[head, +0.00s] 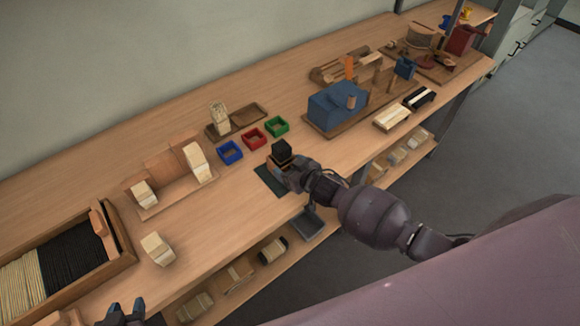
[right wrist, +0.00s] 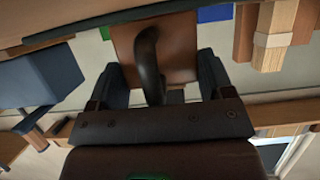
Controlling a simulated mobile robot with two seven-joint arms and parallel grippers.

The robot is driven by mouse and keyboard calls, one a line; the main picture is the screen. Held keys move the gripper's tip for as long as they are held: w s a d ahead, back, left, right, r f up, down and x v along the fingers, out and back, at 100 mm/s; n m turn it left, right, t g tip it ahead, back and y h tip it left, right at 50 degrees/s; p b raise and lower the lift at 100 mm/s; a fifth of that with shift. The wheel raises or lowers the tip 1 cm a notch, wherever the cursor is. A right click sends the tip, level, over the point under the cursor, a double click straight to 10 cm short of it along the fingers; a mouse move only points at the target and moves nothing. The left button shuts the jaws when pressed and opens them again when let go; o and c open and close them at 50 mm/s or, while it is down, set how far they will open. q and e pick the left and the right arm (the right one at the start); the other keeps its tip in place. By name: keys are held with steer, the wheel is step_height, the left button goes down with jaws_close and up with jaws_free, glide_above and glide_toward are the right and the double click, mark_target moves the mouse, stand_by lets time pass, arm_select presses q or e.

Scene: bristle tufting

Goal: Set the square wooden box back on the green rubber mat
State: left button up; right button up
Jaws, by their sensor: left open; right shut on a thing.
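The square wooden box (head: 276,166) holds a black block-like bundle (head: 282,151) that stands up out of it. My right gripper (head: 289,174) is shut on the box at its near side. In the right wrist view the box's brown wall (right wrist: 180,45) sits between the two fingers (right wrist: 160,72). The green rubber mat (head: 263,174) shows to the left of and below the box at the table's front edge. The box overlaps the mat in the picture; I cannot tell whether it touches it. My left gripper (head: 124,313) is open and empty at the bottom left.
Blue (head: 230,152), red (head: 254,138) and green (head: 277,125) bins stand just behind the mat. A blue machine (head: 335,105) stands to the right. A wooden tray of bristles (head: 122,237) and a pale block (head: 156,249) lie at the left. The table between block and mat is clear.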

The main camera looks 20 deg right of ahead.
steer(key=o, duration=1)
steer(key=shift+f, duration=0.1)
steer(key=s+d+m+h, duration=0.1)
steer(key=s+d, duration=0.4)
steer(key=s, duration=0.8)
steer(key=s+d+r+m+g+h, duration=0.1)
steer(key=s+d, duration=0.4)
steer(key=s, duration=0.8)
steer(key=m+h, duration=0.1)
steer(key=h, duration=0.1)
steer(key=shift+s+r+h, duration=0.15)
steer(key=shift+s+h, duration=0.05)
steer(key=shift+h, duration=0.2)
steer(key=shift+a, duration=0.1)
